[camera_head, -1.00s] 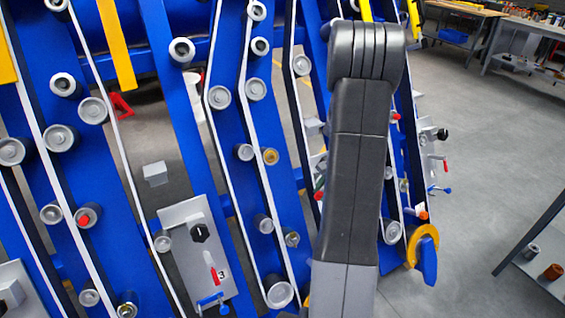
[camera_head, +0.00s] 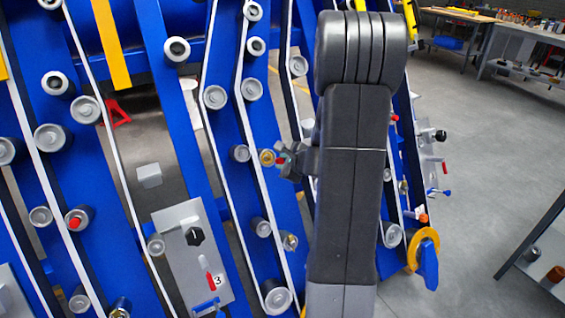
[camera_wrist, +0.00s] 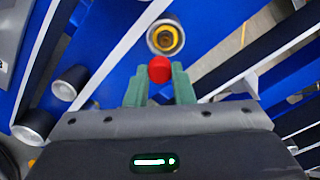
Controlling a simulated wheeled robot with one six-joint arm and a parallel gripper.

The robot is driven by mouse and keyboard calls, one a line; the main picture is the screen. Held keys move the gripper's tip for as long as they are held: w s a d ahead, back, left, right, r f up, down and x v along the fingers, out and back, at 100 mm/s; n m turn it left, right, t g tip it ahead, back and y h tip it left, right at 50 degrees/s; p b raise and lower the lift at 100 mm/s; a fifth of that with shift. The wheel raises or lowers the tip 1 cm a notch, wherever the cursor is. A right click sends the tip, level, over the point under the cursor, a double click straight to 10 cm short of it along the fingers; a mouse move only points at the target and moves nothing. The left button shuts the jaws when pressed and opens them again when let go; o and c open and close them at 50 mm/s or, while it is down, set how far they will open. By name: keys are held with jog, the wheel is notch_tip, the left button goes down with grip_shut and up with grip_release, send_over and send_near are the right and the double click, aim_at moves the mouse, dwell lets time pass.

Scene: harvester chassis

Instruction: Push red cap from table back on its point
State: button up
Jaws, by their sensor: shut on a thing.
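My gripper (camera_wrist: 160,88) is shut on the red cap (camera_wrist: 160,69), which sits between its green fingertips in the wrist view. The cap also shows as a small red spot in the head view (camera_head: 281,160). In the head view this roller end (camera_head: 267,158) is just left of the cap. In the wrist view a narrow gap seems to lie between them, but I cannot tell its depth. My gripper (camera_head: 284,160) is partly hidden by my arm in the head view.
Blue frame bars with white-edged belts and several grey rollers (camera_head: 215,97) surround the gripper. A grey panel marked 3 (camera_head: 192,257) with a black knob is below left. Another red cap (camera_head: 75,222) sits on a roller at left. Open floor (camera_head: 465,170) lies to the right.

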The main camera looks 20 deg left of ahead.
aim_at(281, 160)
jog(key=shift+w+a+r+t, duration=0.15)
jog(key=shift+a+r+t, duration=0.05)
jog(key=shift+t, duration=0.1)
jog(key=shift+f, duration=0.1)
jog(key=shift+b+x, duration=1)
jog(key=shift+x, duration=1.45)
jog(key=shift+b, duration=0.45)
jog(key=shift+x, duration=1.05)
jog(key=shift+b+v, duration=0.3)
jog(key=shift+v, duration=1.85)
jog(key=shift+a, duration=0.1)
